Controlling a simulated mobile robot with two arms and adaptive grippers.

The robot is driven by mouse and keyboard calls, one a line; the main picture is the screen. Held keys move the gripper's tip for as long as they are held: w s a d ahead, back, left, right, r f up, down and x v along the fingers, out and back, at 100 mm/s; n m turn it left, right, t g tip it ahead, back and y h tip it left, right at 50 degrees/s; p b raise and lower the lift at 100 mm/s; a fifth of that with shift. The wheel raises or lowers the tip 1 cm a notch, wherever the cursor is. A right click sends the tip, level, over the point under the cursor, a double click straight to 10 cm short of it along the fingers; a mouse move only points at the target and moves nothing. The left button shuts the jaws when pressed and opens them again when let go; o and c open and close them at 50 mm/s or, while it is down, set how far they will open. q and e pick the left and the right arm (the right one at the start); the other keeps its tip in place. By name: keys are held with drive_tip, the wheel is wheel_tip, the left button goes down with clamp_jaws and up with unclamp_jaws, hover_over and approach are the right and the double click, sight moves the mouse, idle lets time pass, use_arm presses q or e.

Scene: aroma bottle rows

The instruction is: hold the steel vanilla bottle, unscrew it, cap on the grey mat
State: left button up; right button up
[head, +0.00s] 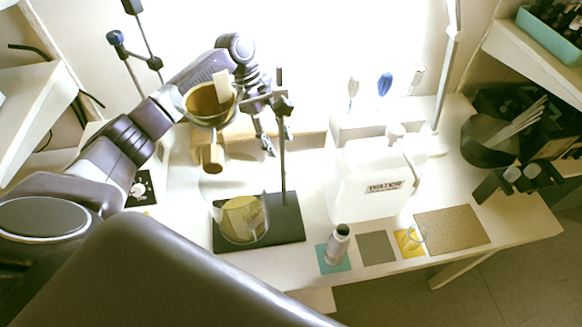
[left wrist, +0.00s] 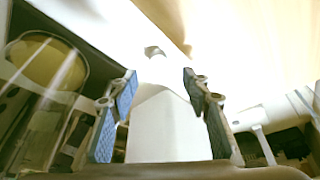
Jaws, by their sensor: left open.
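A small steel bottle (head: 337,250) stands upright on the teal mat (head: 330,266) at the table's front; its top looks dark, and I cannot read a label. The grey mat (head: 376,247) lies bare just right of it. My left gripper (head: 268,142) is at the back beside the stand's rod, well apart from the bottle. In the left wrist view my left gripper (left wrist: 158,92) is open, with blue pads on both sides of a pale bottle-like shape (left wrist: 165,128) that I cannot identify. My right gripper is not in view.
A beaker of yellow liquid (head: 243,218) stands on the black stand base (head: 285,232), near a hanging funnel (head: 208,105). A white water jug (head: 368,180) is behind the mats. A yellow mat (head: 402,235) holds small glassware; a brown mat (head: 452,228) is bare.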

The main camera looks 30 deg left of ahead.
sight(289, 168)
use_arm(q)
drive_tip(key=x, duration=0.3)
drive_tip(key=shift+f, duration=0.15)
drive_tip(key=p+x, duration=0.1)
drive_tip(key=x, duration=0.4)
drive_tip(key=shift+s+p, duration=0.15)
drive_tip(key=shift+p, duration=0.2)
drive_tip(key=shift+f, duration=0.25)
drive_tip(key=shift+c, duration=0.6)
drive_tip(key=c, duration=0.7)
drive_tip(key=shift+r, duration=0.1)
drive_tip(key=shift+c, duration=0.2)
